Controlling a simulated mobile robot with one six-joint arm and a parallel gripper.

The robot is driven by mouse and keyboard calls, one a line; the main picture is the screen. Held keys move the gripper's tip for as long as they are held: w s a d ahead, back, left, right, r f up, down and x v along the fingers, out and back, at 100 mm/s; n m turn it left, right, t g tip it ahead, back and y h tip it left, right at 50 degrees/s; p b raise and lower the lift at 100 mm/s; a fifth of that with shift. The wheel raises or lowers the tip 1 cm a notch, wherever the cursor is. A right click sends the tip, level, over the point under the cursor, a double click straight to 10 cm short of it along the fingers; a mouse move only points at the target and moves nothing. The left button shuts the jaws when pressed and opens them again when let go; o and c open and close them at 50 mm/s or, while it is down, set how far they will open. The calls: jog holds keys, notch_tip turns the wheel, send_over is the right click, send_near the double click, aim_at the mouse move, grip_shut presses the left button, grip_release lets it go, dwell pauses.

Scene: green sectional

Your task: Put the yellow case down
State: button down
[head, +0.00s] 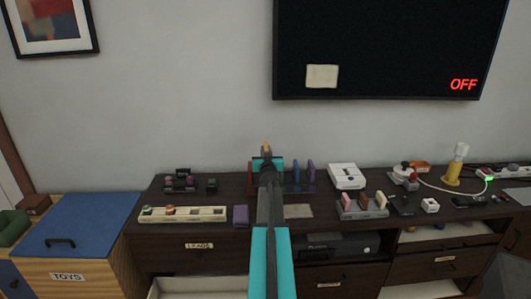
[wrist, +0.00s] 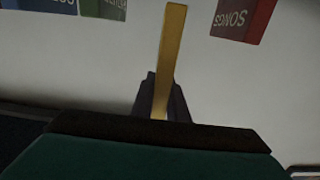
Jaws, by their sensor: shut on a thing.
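My gripper (head: 266,155) is over the rear middle of the dark cabinet, in front of the wall. It is shut on the yellow case (wrist: 171,50), which shows as a narrow upright strip between the dark fingers (wrist: 160,98) in the wrist view. In the head view only a small yellow tip (head: 266,147) of it shows. A rack with upright coloured cases stands behind my arm, with a red case (head: 250,174) at left and blue (head: 297,172) and purple (head: 311,172) cases at right. My arm hides the rack's middle.
The dark cabinet top (head: 330,206) also holds a white console (head: 346,176), a smaller rack of cartridges (head: 362,206), a purple box (head: 240,215) and a pale tray (head: 183,214). A flat grey-brown pad (head: 298,211) lies right of my arm. A wall screen (head: 390,50) hangs above.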

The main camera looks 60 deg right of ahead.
jog(key=shift+r, duration=0.1)
notch_tip(320, 180, up, 7)
jog(key=p, duration=0.7)
jog(key=w+a+f+n+t+y+b, duration=0.2)
jog(key=w+a+f+n+t+y, duration=0.15)
jog(key=w+a, duration=0.9)
jog(key=w+a+f+n+t+y+b, duration=0.3)
jog(key=w+a, duration=0.6)
jog(key=a, duration=0.7)
jog(key=w+a+f+n+y, duration=0.1)
jog(key=a+n+y, duration=0.15)
jog(key=a, duration=0.55)
jog(key=w+a+f+n+t+y+b, duration=0.1)
jog(key=w+a+y, duration=0.15)
jog(key=a, duration=0.55)
jog(key=w+a+f+n+y, duration=0.1)
jog(key=a+y, duration=0.3)
jog(key=a, duration=0.5)
jog(key=s+a+f+n+g+y, duration=0.1)
jog(key=s+a+n+g+y, duration=0.1)
jog(key=a, duration=0.6)
jog(key=s+a+f+n+g+y, duration=0.1)
jog(key=s+a+n+g+y, duration=0.2)
jog(key=s+a+n+y, duration=0.2)
jog(key=s+a+f+n+g+y+b, duration=0.1)
jog(key=s+a+n+y, duration=0.3)
jog(key=a, duration=0.9)
jog(key=shift+s+f+g+y, duration=0.6)
jog(key=shift+s+g+y, duration=0.15)
jog(key=shift+s+y, duration=0.95)
